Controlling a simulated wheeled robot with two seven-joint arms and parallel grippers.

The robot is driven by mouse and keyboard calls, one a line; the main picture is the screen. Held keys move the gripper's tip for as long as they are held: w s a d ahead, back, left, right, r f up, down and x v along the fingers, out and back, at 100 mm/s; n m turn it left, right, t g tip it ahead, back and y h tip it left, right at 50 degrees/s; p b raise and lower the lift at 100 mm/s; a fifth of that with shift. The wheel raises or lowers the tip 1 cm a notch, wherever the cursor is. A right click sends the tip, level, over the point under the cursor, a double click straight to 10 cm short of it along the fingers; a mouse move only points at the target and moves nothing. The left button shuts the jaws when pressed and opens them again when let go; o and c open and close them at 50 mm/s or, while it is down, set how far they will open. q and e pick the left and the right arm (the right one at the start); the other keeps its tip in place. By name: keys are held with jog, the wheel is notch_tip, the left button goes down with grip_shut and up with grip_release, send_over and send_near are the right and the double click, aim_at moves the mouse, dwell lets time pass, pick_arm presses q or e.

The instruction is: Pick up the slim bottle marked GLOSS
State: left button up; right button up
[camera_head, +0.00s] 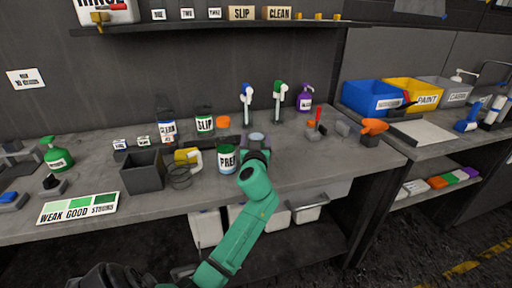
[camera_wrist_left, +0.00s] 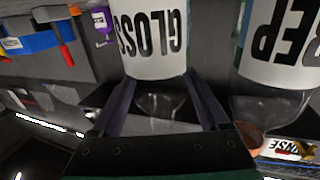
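The slim bottle marked GLOSS (camera_wrist_left: 155,40) fills the top middle of the left wrist view, its black lettering upside down on a white label. In the head view only its pale round top (camera_head: 257,137) shows; my gripper and arm hide the rest. My left gripper (camera_wrist_left: 160,90) is at this bottle, one dark finger on each side of its clear part. The fingers are apart, and I see no clear squeeze on the bottle. In the head view my left gripper (camera_head: 256,150) is at the bench just right of the PREP jar.
The PREP jar (camera_head: 227,160) stands close on the left; it also shows in the left wrist view (camera_wrist_left: 280,45). Two spray wands (camera_head: 277,103) and a purple bottle (camera_head: 305,98) stand behind. An orange-handled tool (camera_head: 373,127) lies to the right. The front bench surface (camera_head: 320,170) is clear.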

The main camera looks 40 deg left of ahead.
pick_arm(q)
jog(key=c, duration=0.4)
jog(key=shift+r, duration=0.15)
